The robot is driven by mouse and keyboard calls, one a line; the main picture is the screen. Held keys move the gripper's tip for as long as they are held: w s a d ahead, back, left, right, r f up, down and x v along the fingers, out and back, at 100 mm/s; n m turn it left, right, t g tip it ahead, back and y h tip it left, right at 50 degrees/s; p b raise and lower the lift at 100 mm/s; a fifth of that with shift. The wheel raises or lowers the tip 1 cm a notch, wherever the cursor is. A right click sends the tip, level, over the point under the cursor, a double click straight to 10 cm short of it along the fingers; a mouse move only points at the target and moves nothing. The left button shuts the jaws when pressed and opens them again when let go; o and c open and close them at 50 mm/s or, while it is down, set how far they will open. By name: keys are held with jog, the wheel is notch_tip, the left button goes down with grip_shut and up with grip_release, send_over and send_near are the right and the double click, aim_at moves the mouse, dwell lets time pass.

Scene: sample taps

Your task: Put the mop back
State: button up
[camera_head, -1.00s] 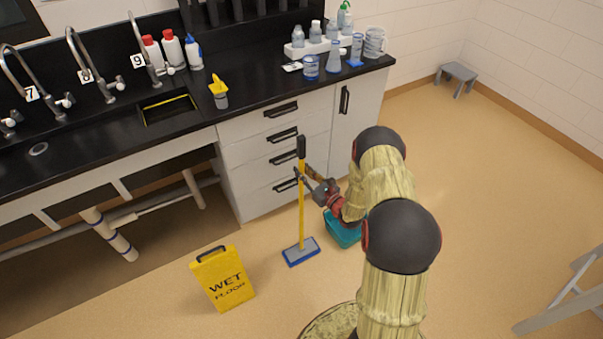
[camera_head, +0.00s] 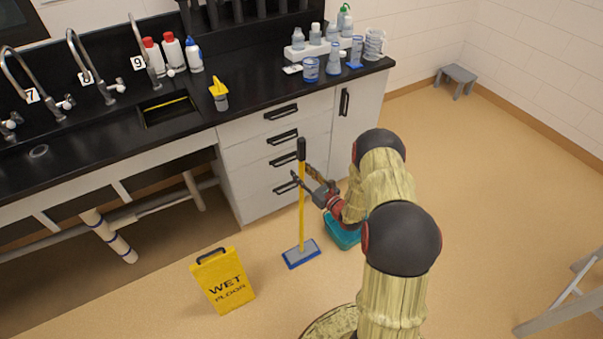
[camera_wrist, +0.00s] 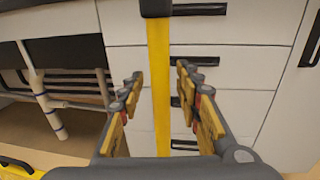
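The mop (camera_head: 302,205) stands upright on the floor in front of the drawers, with a yellow handle, a black top grip and a blue-edged grey head (camera_head: 301,253). In the wrist view its handle (camera_wrist: 159,90) runs vertically between my fingers. My gripper (camera_head: 301,174) is at the upper part of the handle. In the wrist view my gripper (camera_wrist: 159,80) is open, with one finger on each side of the handle and gaps visible. A teal bucket (camera_head: 342,236) sits on the floor just right of the mop head, partly hidden by my arm.
A yellow wet-floor sign (camera_head: 223,281) stands left of the mop. White drawers (camera_head: 272,165) under the black counter (camera_head: 255,95) are close behind. A grey stool (camera_head: 456,78) is at the far right, and a ladder-like frame (camera_head: 565,305) at the right edge. Floor between them is clear.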

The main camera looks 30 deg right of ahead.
jog(key=s+d+p, duration=0.2)
jog(key=s+p, duration=0.1)
jog(key=s, duration=0.9)
jog(key=w+a+r+n+g+y, duration=0.3)
jog(key=a+r+n+g+y, duration=0.2)
jog(key=a+r+n+y, duration=0.75)
jog(key=s+a+r+n+g+h, duration=0.3)
jog(key=s+a+r+n+g, duration=0.4)
jog(key=a+r, duration=0.55)
jog(key=s+a+r+n+g+h, duration=0.2)
jog(key=s+r+n+h, duration=0.15)
jog(key=s, duration=0.35)
jog(key=s+a+r+n+g+h, duration=0.2)
jog(key=s+n+g, duration=0.15)
jog(key=s, duration=0.35)
jog(key=s+d+r+n+t+h, duration=0.5)
jog(key=s+d+r+n+h, duration=0.2)
jog(key=s+r, duration=0.1)
jog(key=shift+d+r, duration=0.15)
jog(key=shift+d, duration=0.15)
